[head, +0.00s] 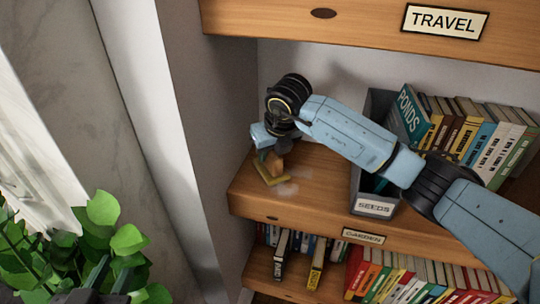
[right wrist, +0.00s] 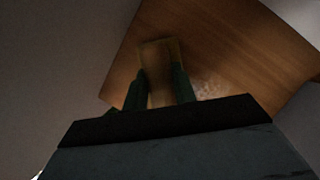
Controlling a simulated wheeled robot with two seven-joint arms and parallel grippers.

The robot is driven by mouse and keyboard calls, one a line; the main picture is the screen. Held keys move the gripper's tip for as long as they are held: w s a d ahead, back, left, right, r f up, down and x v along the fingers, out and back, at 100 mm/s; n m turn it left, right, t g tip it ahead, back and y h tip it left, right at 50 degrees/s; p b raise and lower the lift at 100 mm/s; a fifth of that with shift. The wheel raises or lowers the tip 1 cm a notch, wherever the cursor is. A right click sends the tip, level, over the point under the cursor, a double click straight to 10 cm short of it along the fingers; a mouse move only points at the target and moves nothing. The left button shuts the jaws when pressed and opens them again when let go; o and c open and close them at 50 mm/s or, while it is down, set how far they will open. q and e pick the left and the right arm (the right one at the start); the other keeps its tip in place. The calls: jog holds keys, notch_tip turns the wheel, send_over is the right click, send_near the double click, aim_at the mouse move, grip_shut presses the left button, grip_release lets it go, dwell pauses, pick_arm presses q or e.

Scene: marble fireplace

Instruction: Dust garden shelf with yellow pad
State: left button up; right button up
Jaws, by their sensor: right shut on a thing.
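The garden shelf (head: 315,212) is a wooden board with a "GARDEN" label on its front edge. My right gripper (head: 272,156) is over its left end, shut on the brown handle of the yellow pad (head: 272,179). The pad appears to rest on the wood. A pale dust patch (head: 288,189) lies just right of the pad; it also shows in the right wrist view (right wrist: 210,84). In that view the pad (right wrist: 160,48) is dim between my dark fingers. My left gripper (head: 110,276) is at the bottom left, fingers apart and empty, in front of leaves.
A grey "SEEDS" box (head: 374,207) stands on the shelf right of the pad, partly behind my right arm. A row of books (head: 470,130) stands to its right. The "TRAVEL" shelf (head: 360,20) is above, another book shelf (head: 285,282) below. A leafy plant (head: 105,210) is at lower left.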

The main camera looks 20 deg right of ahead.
jog(key=shift+d, duration=0.4)
jog(key=shift+s+d+r+p, duration=0.1)
jog(key=shift+s+d+p, duration=0.3)
jog(key=shift+d, duration=0.3)
jog(key=shift+s+d+p, duration=0.15)
jog(key=shift+s+d, duration=0.3)
jog(key=shift+d, duration=0.2)
jog(key=shift+s+d+f, duration=0.1)
jog(key=shift+s+d, duration=0.65)
jog(key=shift+d, duration=0.3)
jog(key=shift+s+d+f, duration=0.1)
jog(key=shift+s+d, duration=0.6)
jog(key=shift+d, duration=0.35)
jog(key=shift+s+d+f, duration=0.1)
jog(key=shift+s+d, duration=0.65)
jog(key=shift+d, duration=0.3)
jog(key=shift+r+p, duration=0.1)
jog(key=shift+p, duration=0.2)
notch_tip(320, 180, up, 6)
jog(key=p, duration=0.4)
jog(key=shift+r, duration=0.1)
